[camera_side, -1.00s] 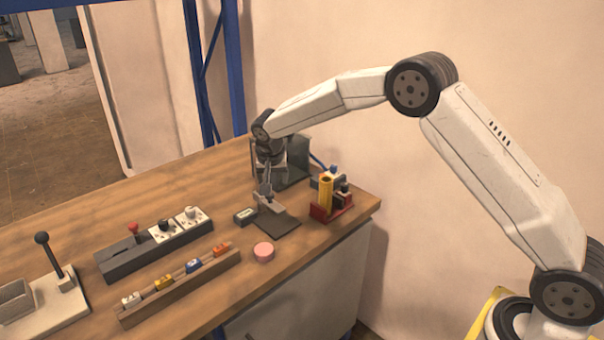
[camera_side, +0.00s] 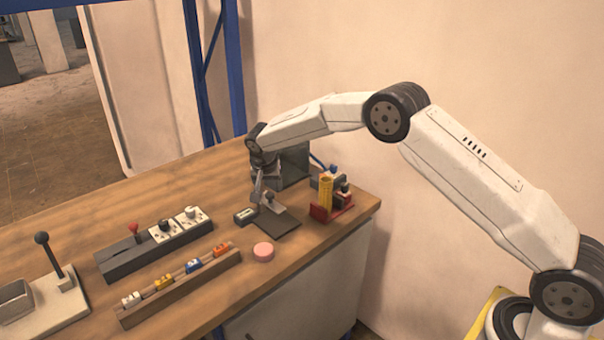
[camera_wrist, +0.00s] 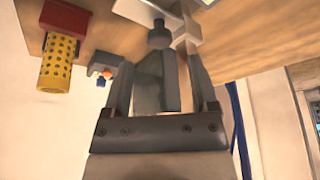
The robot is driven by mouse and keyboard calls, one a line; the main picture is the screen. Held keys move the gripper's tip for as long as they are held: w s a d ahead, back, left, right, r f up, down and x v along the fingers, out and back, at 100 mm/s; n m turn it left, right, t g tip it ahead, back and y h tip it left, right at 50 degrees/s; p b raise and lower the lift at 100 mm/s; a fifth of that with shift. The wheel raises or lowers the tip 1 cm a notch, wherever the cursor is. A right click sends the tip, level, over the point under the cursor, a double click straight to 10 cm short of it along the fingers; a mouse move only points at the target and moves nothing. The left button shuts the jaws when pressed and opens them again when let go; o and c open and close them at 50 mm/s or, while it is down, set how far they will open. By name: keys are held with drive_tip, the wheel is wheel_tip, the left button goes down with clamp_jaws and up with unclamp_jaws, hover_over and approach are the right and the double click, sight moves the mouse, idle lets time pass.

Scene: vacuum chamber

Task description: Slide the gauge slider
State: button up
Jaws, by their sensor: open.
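A dark flat plate (camera_side: 277,223) lies near the right end of the bench, with a small light metal piece and dark knob (camera_side: 268,197) at its back end. This looks like the gauge slider. A small box with a pale display (camera_side: 245,215) sits just left of it. My gripper (camera_side: 258,194) points down close to the left of the knob. In the wrist view, the open fingers (camera_wrist: 161,60) stand apart, with the dark round knob (camera_wrist: 160,36) just beyond their tips. I cannot tell whether they touch it.
A red holder (camera_side: 321,213) with a yellow perforated cylinder (camera_side: 326,194) stands to the right. A dark box (camera_side: 295,163) is behind my gripper. A pink disc (camera_side: 263,252) lies in front. A dark rail with switches (camera_side: 128,260) is left; the back left bench is clear.

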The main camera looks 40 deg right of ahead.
sight(270, 194)
drive_tip(key=shift+x, duration=2.1)
clamp_jaws()
